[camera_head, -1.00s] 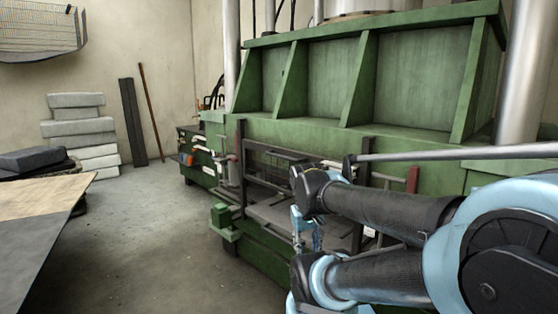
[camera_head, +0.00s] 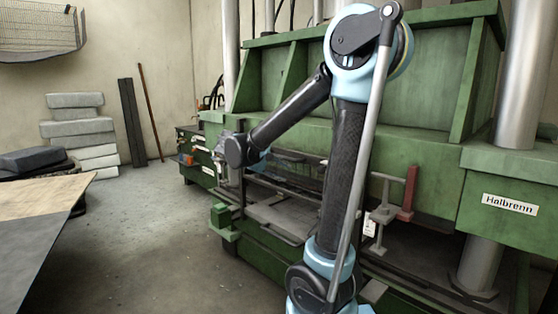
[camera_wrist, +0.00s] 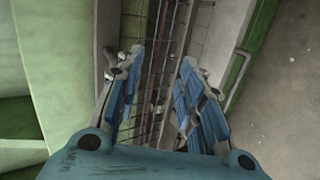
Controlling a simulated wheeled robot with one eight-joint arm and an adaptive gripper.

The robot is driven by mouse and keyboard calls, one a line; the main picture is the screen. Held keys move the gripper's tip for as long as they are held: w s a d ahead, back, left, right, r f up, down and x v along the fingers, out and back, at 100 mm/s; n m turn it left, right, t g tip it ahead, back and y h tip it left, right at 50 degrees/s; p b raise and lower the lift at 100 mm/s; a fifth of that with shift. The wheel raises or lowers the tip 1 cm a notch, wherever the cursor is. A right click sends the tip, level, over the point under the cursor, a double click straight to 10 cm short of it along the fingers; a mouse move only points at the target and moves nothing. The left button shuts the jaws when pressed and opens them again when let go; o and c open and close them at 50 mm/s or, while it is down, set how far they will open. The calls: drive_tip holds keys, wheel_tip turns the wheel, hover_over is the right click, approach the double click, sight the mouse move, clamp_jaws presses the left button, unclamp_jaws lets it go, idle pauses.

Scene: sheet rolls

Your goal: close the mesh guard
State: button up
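The mesh guard (camera_wrist: 157,72) shows in the wrist view as a dark wire grid running between my two blue fingers. In the head view the guard (camera_head: 300,170) is a dim framed grid low on the front of the green press (camera_head: 415,95), partly hidden behind my arm. My gripper (camera_wrist: 161,68) is open, its fingertips apart on either side of the grid in the picture. I cannot tell whether they touch it. In the head view my gripper is small and blurred against the press, left of my upright arm link.
A red-handled bracket (camera_head: 409,187) with a tag stands right of my arm on the press. A small green block (camera_head: 222,216) juts from its front left. Grey slabs (camera_head: 80,130) are stacked at the back wall. A table (camera_head: 35,215) is at left. Floor between is clear.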

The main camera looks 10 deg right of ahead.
drive_tip(key=w+a+r+n+t+h, duration=0.1)
drive_tip(key=w+a+r+t+h, duration=0.2)
drive_tip(key=w+a, duration=0.6)
drive_tip(key=shift+y, duration=0.3)
drive_tip(key=x, duration=1.4)
drive_tip(key=shift+w+d+r, duration=0.2)
clamp_jaws()
